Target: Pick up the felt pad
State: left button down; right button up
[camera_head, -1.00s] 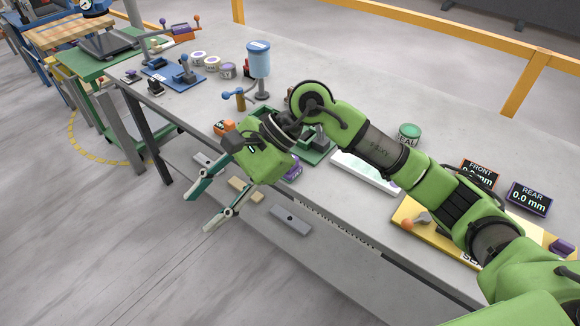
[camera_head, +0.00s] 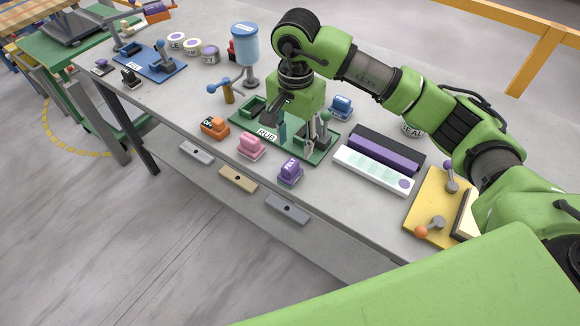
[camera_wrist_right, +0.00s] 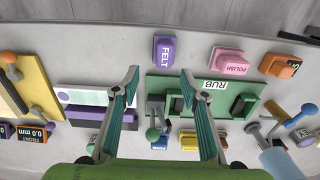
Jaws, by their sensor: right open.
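The felt pad is a purple block with a handle-like top and a FELT label (camera_head: 289,172). It stands on the slab's front edge area, before the green RUB board, and it also shows at the top of the right wrist view (camera_wrist_right: 164,50). My right gripper (camera_head: 295,138) points down over the green board, behind the pad in the head view. In the wrist view its two teal-lined fingers (camera_wrist_right: 160,75) are spread wide and empty, with the pad beyond their tips and apart from them. My left gripper is not in view.
A pink POLISH block (camera_head: 251,146) and an orange block (camera_head: 214,127) stand left of the pad. A white tray (camera_head: 372,172) lies to its right. Grey and tan drawer-like plates (camera_head: 287,209) are below the front edge.

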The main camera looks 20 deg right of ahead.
aim_at(290, 164)
jog(key=f, duration=0.3)
jog(key=shift+w, duration=0.2)
jog(key=shift+a+f+p, duration=0.2)
jog(key=shift+f+p, duration=0.55)
jog(key=shift+f, duration=0.1)
jog(key=shift+s+a+f+p, duration=0.15)
jog(key=shift+f+p, duration=0.2)
jog(key=shift+f, duration=0.25)
jog(key=shift+a+f+p, duration=0.1)
jog(key=shift+f+p, duration=0.25)
jog(key=shift+f, duration=1.25)
grip_shut()
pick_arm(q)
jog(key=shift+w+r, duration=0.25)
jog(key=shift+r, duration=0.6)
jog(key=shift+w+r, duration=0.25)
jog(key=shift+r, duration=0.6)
